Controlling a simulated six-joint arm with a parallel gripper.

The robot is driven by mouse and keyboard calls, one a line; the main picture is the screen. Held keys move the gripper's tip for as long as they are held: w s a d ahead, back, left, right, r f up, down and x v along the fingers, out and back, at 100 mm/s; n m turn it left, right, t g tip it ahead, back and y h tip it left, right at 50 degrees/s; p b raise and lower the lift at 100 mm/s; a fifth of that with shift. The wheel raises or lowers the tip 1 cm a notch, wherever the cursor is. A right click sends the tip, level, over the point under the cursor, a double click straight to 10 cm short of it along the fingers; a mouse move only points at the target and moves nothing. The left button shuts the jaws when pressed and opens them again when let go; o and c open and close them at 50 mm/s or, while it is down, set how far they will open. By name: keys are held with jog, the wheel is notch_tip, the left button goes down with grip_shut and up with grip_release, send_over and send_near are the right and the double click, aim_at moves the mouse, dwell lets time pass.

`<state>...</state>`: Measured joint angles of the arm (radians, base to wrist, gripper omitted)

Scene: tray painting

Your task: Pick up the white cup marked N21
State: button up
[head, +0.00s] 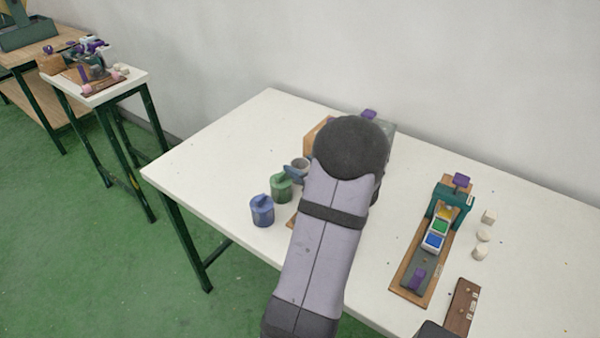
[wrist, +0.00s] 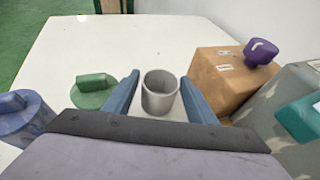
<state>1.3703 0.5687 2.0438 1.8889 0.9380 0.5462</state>
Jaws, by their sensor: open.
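A light grey cup (wrist: 160,98) stands upright on the white table, with its open rim showing in the wrist view. I see no N21 mark on it. It also shows in the head view (head: 301,162), partly hidden by my arm. My gripper (wrist: 160,77) is open, with one blue finger on each side of the cup. The fingers are around it, and I cannot tell whether either touches it. In the head view a blue finger of my gripper (head: 292,173) shows beside the cup.
A green lidded pot (head: 281,188) and a blue lidded pot (head: 262,211) stand left of the cup. A brown box (wrist: 218,78) with a purple knob (wrist: 261,51) is close on the right. A paint tray (head: 411,272) lies farther right. The table's far left is clear.

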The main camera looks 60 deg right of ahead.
aim_at(295, 162)
jog(key=shift+w, duration=0.1)
jog(key=shift+p+x, duration=0.65)
jog(key=shift+x, duration=1.8)
jog(key=shift+d, duration=0.1)
jog(key=shift+r, duration=0.1)
jog(key=shift+c, duration=0.6)
jog(key=c, duration=0.7)
